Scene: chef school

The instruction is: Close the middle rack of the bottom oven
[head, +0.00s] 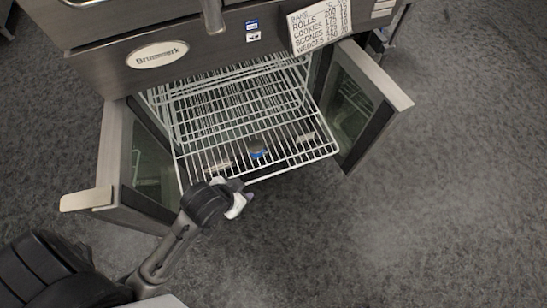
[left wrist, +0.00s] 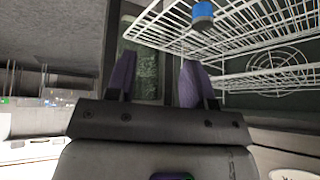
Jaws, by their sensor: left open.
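The bottom oven (head: 112,150) stands with both doors swung open. A wire rack (head: 325,151) sticks well out of it toward me, its front bar beyond the oven front. I cannot tell for certain which level it is. More wire racks (head: 178,100) show behind it. My left gripper (head: 238,203) is just in front of the rack's front bar, left of its middle; contact cannot be told. In the left wrist view its two fingers (left wrist: 157,72) are apart with nothing held, and rack wires (left wrist: 240,38) pass to the upper right. My right gripper is out of view.
The left door (head: 120,165) and right door (head: 368,95) flank the rack. A blue item (head: 257,152) and small pale items show at the rack's front; it also shows in the left wrist view (left wrist: 203,14). A handwritten note (head: 320,24) hangs above. Floor at right (head: 430,220) is clear.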

